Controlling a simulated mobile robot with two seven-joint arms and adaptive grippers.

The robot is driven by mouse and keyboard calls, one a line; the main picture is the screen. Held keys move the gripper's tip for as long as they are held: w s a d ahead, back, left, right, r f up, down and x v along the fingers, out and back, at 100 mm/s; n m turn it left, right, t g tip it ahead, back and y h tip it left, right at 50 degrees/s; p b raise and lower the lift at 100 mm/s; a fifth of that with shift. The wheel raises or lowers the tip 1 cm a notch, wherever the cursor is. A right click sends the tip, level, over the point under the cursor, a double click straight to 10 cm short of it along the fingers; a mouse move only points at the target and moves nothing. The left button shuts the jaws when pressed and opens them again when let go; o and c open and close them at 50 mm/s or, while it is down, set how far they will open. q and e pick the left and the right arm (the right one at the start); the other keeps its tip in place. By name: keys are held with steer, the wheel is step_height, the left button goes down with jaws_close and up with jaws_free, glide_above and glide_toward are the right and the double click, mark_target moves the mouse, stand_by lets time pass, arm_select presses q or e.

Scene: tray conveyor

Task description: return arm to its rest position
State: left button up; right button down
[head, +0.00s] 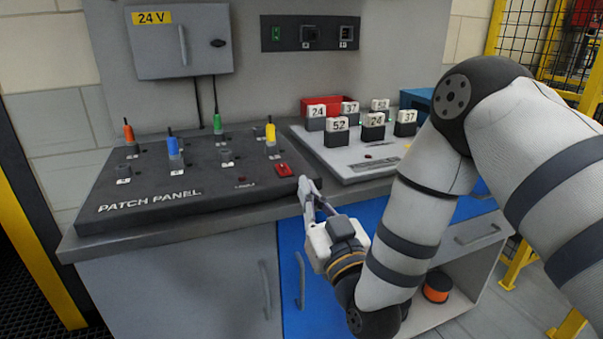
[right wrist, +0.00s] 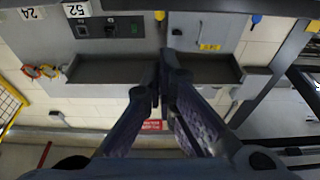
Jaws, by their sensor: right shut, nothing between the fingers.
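My right arm comes in from the right in the head view. My right gripper (head: 310,190) is shut and empty, in front of the worktop's front edge, just below the red block on the patch panel's right corner. In the right wrist view the two fingers of my right gripper (right wrist: 163,60) are together with nothing between them. My left gripper does not show in either view.
The patch panel (head: 150,212) holds orange, blue, green and yellow plugs. A board (head: 350,170) with numbered blocks stands right of it. A 24 V box (head: 180,62) hangs above. Cabinet doors (head: 200,295) lie below the worktop. An orange spool (head: 437,288) sits on the lower shelf.

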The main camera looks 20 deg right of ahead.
steer(key=shift+s+f, duration=0.15)
steer(key=shift+s, duration=0.05)
stand_by(0.3)
steer(key=s+f+g, duration=0.6)
steer(key=s+f, duration=0.1)
steer(key=f, duration=0.6)
steer(key=s+f+g, duration=0.6)
steer(key=s+f, duration=0.2)
steer(key=f, duration=0.5)
steer(key=s+d+f+g, duration=0.1)
steer(key=s+g, duration=0.3)
steer(key=s, duration=0.5)
steer(key=s+d+f+g, duration=0.2)
steer(key=s+f+g, duration=0.1)
steer(key=s, duration=0.7)
steer(key=s+d+f+g, duration=0.1)
steer(key=s+f+g, duration=0.2)
steer(key=s, duration=0.7)
steer(key=shift+s+d+f+m+g+h, duration=0.2)
steer(key=shift+m+g+h, duration=0.2)
steer(key=shift+g, duration=0.4)
